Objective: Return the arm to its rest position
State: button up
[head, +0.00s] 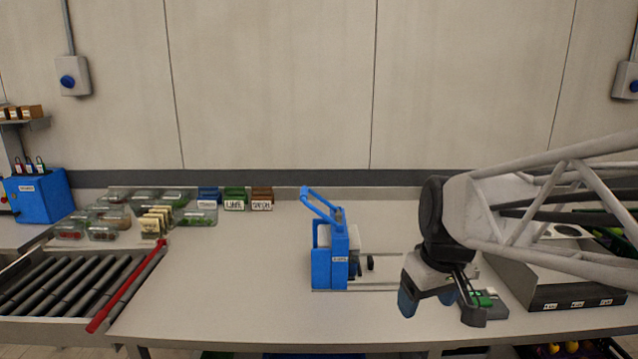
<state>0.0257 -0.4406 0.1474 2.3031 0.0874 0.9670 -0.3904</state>
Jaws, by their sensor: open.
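My gripper (440,309) hangs over the front right of the table, with its fingers pointing down and spread apart. Nothing shows between the fingers. My arm reaches in from the right edge of the view. A small grey holder with green pieces (490,298) is just to the right of the gripper, partly hidden behind its right finger. I cannot tell whether the finger touches it.
A blue device with a raised handle (330,255) stands left of the gripper. A dark-fronted box (570,296) stands at the right. A roller conveyor (75,285) with a red bar (125,288) is at the left, with clear packs (105,215) behind it. The table's (235,285) left middle is clear.

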jog(key=s+f+m, duration=0.3)
jog(key=s, duration=0.9)
jog(key=shift+s+d+f+m+t+h, duration=0.15)
jog(key=shift+s+d+m+t+h, duration=0.15)
jog(key=shift+m+t+h, duration=0.1)
